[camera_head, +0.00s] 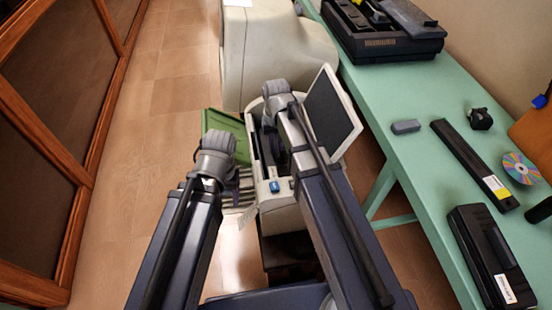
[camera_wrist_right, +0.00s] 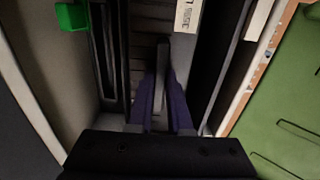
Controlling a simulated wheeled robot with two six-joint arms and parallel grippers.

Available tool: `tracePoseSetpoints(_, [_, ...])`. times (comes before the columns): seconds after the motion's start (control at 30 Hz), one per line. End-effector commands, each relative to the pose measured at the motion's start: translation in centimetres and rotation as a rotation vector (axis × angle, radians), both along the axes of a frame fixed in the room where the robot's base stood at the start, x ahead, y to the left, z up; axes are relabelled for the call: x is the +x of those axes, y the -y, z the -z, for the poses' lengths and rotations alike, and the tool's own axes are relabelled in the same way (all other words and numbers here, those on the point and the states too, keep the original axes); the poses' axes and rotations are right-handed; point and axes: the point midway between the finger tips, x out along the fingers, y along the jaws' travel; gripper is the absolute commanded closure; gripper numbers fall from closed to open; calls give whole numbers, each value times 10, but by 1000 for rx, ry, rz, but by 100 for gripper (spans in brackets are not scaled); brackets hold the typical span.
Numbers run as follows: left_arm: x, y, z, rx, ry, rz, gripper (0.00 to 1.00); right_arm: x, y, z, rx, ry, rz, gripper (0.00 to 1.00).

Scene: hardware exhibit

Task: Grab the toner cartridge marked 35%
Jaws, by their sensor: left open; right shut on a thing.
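My right gripper (camera_head: 270,142) reaches down into an open white printer (camera_head: 292,215) in the head view. In the right wrist view my right gripper (camera_wrist_right: 163,95) has its two purple fingers closed on a thin grey grip (camera_wrist_right: 163,68) inside the printer. The grip seems to belong to a dark cartridge, mostly hidden below. A white label (camera_wrist_right: 188,15) shows on a dark part beside it; I cannot read a 35% mark. My left gripper (camera_head: 222,152) is at the printer's left side, open, with its fingertips largely hidden.
The printer's lid (camera_head: 332,112) stands open on the right, with a green panel (camera_head: 226,127) on the left. A green table (camera_head: 402,160) on the right bears a long black cartridge (camera_head: 460,150) and a shorter one (camera_head: 480,245). A beige machine (camera_head: 275,50) stands behind.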

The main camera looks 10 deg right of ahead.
Motion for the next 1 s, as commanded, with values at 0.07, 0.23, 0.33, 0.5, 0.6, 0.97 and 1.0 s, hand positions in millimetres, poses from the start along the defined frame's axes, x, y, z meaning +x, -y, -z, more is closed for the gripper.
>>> tracePoseSetpoints(0.07, [0, 0, 0, 0, 0, 0, 30, 0, 0, 0, 0, 0, 0, 100])
tracePoseSetpoints(0.23, [0, 0, 0, 0, 0, 0, 30, 0, 0, 0, 0, 0, 0, 100])
tracePoseSetpoints(0.33, [0, 0, -1, 0, 0, 0, 30, 0, 0, 0, 0, 0, 0, 100])
tracePoseSetpoints(0.5, [0, 0, -4, 0, 0, 0, 30, 0, 0, -4, 0, 0, 0, 100])
tracePoseSetpoints(0.6, [0, 0, -7, 0, 0, 0, 30, 0, 0, -8, 0, 0, 0, 100])
tracePoseSetpoints(0.97, [0, 0, -36, 0, 0, 0, 30, 0, 0, -36, 0, 0, 0, 100])
tracePoseSetpoints(1.0, [0, 0, -41, 0, 0, 0, 30, 0, 0, -41, 0, 0, 0, 100])
